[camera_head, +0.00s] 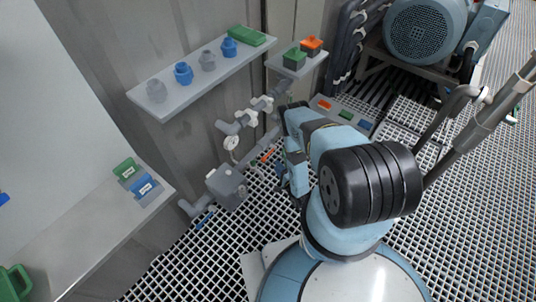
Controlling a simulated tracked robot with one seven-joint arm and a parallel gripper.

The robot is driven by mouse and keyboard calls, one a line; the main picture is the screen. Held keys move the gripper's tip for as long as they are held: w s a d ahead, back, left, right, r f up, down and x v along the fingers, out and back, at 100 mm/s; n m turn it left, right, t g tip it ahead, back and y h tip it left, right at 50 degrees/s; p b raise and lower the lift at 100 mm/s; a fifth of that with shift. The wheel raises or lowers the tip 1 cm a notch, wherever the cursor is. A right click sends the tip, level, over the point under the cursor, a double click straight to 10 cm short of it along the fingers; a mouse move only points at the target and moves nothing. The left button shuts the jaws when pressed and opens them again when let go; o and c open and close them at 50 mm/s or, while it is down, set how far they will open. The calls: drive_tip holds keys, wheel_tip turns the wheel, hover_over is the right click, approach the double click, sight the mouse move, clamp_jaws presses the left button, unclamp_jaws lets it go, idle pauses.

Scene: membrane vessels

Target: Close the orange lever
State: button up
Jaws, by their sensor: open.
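A small orange-red part (268,153), which may be the orange lever, shows low among the grey pipes, just left of my arm. It is too small to tell its shape or whether it is open or shut. My gripper (283,181) points down at the end of my light-blue arm, a little right of and below that part in the picture. Its jaws are open; the fingers are small and partly hidden by my arm. I see nothing held between them. I cannot tell the depth between gripper and pipes.
Grey pipes with a pump-like box (226,187) stand by the wall. A shelf (140,95) holds blue and grey fittings and a green box (247,36). Another shelf bears a green box (294,58) and an orange box (311,44). A blue motor (425,30) stands behind. Open grating (190,265) lies front left.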

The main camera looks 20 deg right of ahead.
sight(269, 154)
drive_tip(key=x, duration=1.1)
drive_tip(key=shift+r, duration=0.1)
clamp_jaws()
drive_tip(key=shift+d, duration=0.1)
